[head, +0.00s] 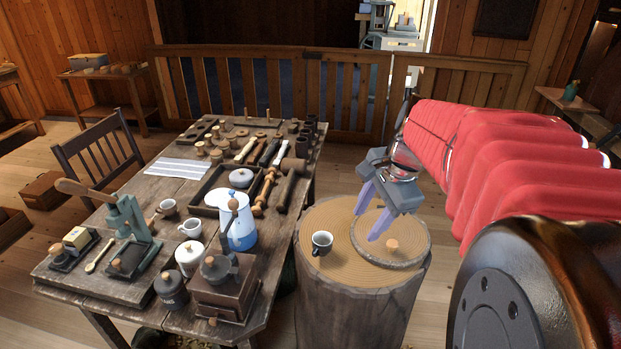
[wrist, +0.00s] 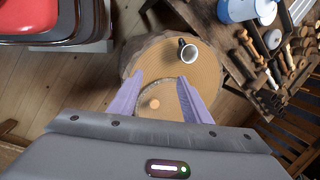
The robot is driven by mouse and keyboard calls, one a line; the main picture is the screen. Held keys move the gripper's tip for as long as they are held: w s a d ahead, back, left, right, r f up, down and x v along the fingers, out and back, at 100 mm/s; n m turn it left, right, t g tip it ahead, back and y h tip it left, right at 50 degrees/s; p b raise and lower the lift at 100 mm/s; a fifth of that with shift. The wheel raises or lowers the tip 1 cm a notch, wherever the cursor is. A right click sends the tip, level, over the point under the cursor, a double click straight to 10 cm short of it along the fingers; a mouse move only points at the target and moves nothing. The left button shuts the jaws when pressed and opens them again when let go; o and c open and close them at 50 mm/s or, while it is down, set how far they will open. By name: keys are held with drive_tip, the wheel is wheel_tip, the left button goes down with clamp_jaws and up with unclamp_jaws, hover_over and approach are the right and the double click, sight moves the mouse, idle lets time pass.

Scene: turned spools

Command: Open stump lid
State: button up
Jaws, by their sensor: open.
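The stump (head: 350,305) stands upright at the right of the table, with a ringed wooden top. Its round lid (head: 385,262) lies flat in the right part of the top, with a small light wooden knob (head: 392,244). In the wrist view the knob (wrist: 155,104) shows between the fingers, and the lid's edge is partly hidden by them. My gripper (head: 373,226) is open, with two purple fingers pointing down over the lid. It holds nothing. I cannot tell how high the fingertips are above the lid.
The crowded workbench (head: 272,268) is close on the left, with a blue-white pot (head: 238,228) and grinder. A wooden railing (head: 455,95) stands behind.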

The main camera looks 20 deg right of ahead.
sight(392, 242)
drive_tip(key=d+f+m+y, duration=0.1)
drive_tip(key=d+f+m, duration=0.3)
drive_tip(key=d+m, duration=0.7)
drive_tip(key=d, duration=0.6)
drive_tip(key=shift+w, duration=0.2)
drive_tip(key=shift+f, duration=0.25)
drive_tip(key=x, duration=1.3)
drive_tip(key=shift+w+a+f, duration=0.1)
drive_tip(key=shift+w+a, duration=0.3)
drive_tip(key=shift+c, duration=0.2)
clamp_jaws()
drive_tip(key=shift+a, duration=0.15)
drive_tip(key=shift+w, duration=0.1)
